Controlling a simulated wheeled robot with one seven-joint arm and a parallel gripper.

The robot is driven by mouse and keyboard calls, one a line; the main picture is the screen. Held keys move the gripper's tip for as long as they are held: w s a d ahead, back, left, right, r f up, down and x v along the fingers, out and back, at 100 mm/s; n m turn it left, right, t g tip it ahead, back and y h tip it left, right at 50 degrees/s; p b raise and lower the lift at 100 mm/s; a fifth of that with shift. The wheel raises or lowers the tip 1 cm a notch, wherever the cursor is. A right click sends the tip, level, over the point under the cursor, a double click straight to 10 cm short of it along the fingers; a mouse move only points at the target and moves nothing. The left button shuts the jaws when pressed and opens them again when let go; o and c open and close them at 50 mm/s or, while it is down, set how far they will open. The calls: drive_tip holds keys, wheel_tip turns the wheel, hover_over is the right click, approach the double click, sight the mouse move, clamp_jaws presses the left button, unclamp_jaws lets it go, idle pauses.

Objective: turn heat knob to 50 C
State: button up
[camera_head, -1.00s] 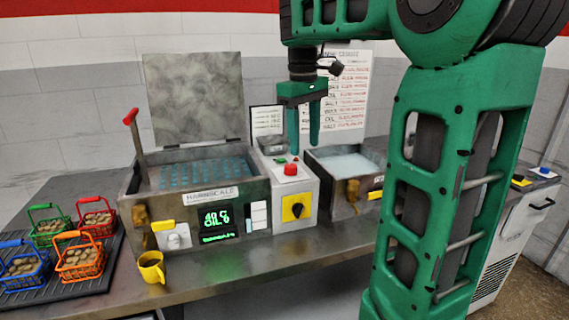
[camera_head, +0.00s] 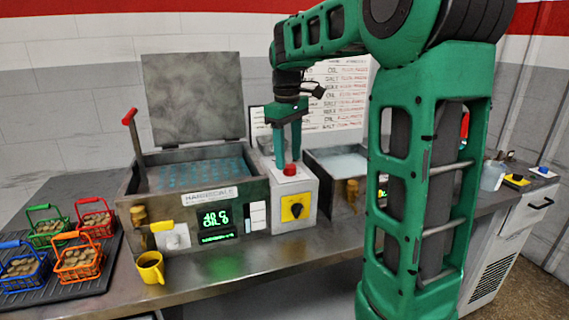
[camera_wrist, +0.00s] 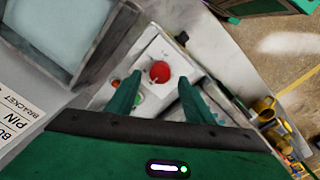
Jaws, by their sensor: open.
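A round white knob (camera_head: 173,237) sits under a yellow label on the front of the left metal tank. A black knob (camera_head: 296,209) on a yellow plate is on the white control box. I cannot tell which one is the heat knob. A green-lit display (camera_head: 216,219) on the left tank is too blurred to read surely. My gripper (camera_head: 288,160) is open, pointing down over the red button (camera_head: 290,169) on top of the box, above both knobs. In the wrist view the red button (camera_wrist: 160,72) shows between the empty fingers; contact is unclear.
The left tank (camera_head: 192,205) has a raised lid. A second tank (camera_head: 340,165) stands to the right. Several baskets (camera_head: 79,261) of brown pieces and a yellow mug (camera_head: 150,267) sit at the left. The counter front (camera_head: 240,262) is clear.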

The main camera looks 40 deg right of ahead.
drive_tip(key=shift+f, duration=1.2)
drive_tip(key=c, duration=1)
drive_tip(key=shift+c, duration=0.2)
drive_tip(key=shift+m, duration=0.4)
drive_tip(key=m, duration=0.3)
drive_tip(key=shift+m, duration=0.4)
drive_tip(key=m, duration=0.5)
drive_tip(key=shift+w, duration=0.1)
drive_tip(key=shift+g, duration=0.3)
